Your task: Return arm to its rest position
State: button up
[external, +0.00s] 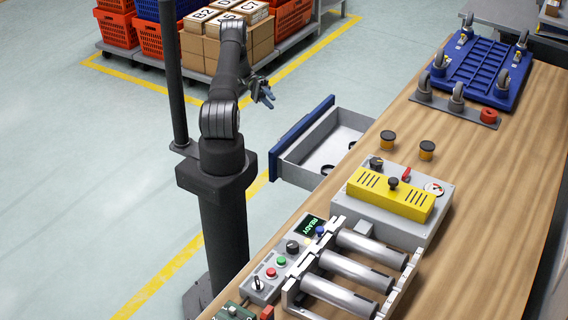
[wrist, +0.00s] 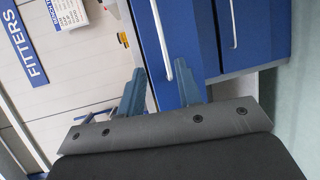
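My arm stands on its dark column left of the wooden workbench (external: 480,210), bent at the top with its end pointing down and to the right. My gripper (external: 266,96) is in the air, over the floor beyond the open drawer, apart from the bench. In the wrist view my gripper (wrist: 159,66) shows two blue-grey fingers spread apart with nothing between them. Behind the fingers are blue cabinet fronts (wrist: 205,35) with pale handles.
A drawer (external: 301,137) with a blue front stands pulled out, with dark rings inside. The bench carries a yellow-topped device (external: 390,194), a roller rack (external: 404,284), a control box (external: 262,287) and a blue pallet (external: 490,65). Orange totes (external: 150,38) and cartons (external: 262,38) stand behind.

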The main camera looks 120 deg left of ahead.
aim_at(294, 125)
jog(key=x, duration=1.7)
jog(key=shift+w+d, duration=0.1)
jog(key=shift+w, duration=0.1)
jog(key=v, duration=1.7)
jog(key=shift+s, duration=0.2)
jog(key=shift+w, duration=0.1)
jog(key=shift+x, duration=8.7)
jog(key=shift+w, duration=0.25)
